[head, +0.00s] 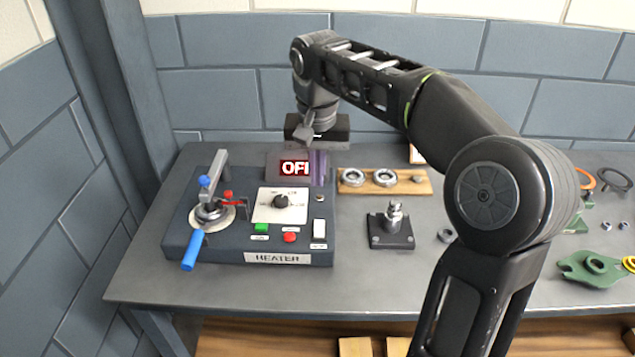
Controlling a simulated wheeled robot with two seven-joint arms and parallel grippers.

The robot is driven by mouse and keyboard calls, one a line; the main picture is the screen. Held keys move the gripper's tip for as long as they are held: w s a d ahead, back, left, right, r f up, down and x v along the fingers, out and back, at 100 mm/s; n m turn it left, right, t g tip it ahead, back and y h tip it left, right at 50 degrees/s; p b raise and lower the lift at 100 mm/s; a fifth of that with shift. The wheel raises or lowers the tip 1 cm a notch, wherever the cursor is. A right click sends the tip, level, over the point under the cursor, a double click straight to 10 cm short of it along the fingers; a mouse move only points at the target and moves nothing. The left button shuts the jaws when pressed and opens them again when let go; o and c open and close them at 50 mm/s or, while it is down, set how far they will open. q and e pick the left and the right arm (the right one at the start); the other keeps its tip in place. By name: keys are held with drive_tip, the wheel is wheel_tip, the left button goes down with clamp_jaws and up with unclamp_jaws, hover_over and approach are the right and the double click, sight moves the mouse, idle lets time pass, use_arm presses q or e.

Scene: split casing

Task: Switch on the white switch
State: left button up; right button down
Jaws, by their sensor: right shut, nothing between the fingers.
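The white switch (319,230) is a small upright rocker at the front right of the dark grey heater box (205,258), above a small label. I cannot tell its rocker position for sure. A display (294,168) at the back of the box shows red letters reading "OF", with the rest cut off or hidden. My right gripper (308,136) hangs above and behind the display, apart from the switch, shut with nothing held. Its fingertips are small and hard to make out. My left gripper is not in view.
The box also carries a dial (281,201), a green button (261,228), a red button (290,237) and a blue-handled clamp (193,250). A wooden board with rings (400,188) and a metal fixture (391,228) stand right of it. Green parts (590,270) lie far right.

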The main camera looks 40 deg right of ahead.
sight(320, 224)
drive_tip(key=shift+s+t+h+b, duration=0.35)
drive_tip(key=shift+t+h+b, duration=0.05)
drive_tip(key=shift+b, duration=0.5)
drive_tip(key=f, duration=0.4)
drive_tip(key=w+d+f+p, duration=0.1)
drive_tip(key=f, duration=0.4)
drive_tip(key=w+f, duration=0.1)
drive_tip(key=f, duration=0.3)
drive_tip(key=shift+d+f, duration=0.35)
